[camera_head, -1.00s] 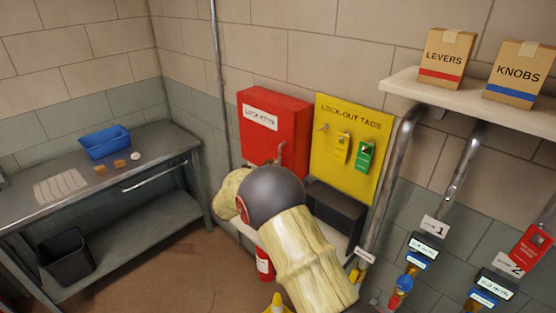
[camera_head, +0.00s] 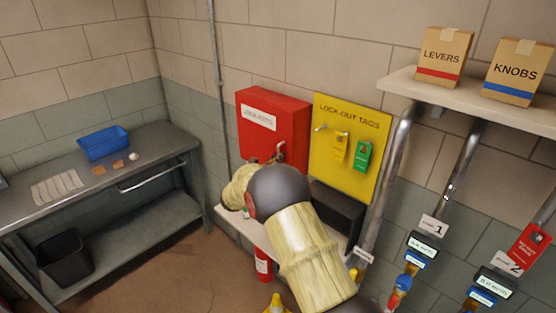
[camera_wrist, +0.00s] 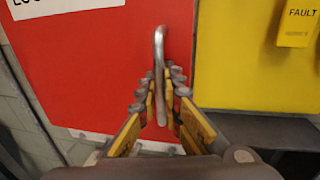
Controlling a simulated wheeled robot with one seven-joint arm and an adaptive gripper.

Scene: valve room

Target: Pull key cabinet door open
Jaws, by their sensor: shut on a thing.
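The red key cabinet (camera_head: 272,122) with a white label hangs on the wall, and its door looks closed. Its red front (camera_wrist: 90,65) fills the left and middle of the wrist view. The metal bar handle (camera_wrist: 159,50) stands upright near the door's right edge. My gripper (camera_wrist: 160,82) is shut on the handle, with a finger on each side of it. In the head view my arm hides the area below the cabinet and most of my gripper.
The yellow lock-out tag board (camera_head: 348,150) hangs right beside the cabinet, with a dark box (camera_head: 337,212) below it. A white ledge (camera_head: 236,223) and a red extinguisher (camera_head: 263,264) are under the cabinet. A metal workbench (camera_head: 150,155) stands left. Pipes run at right.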

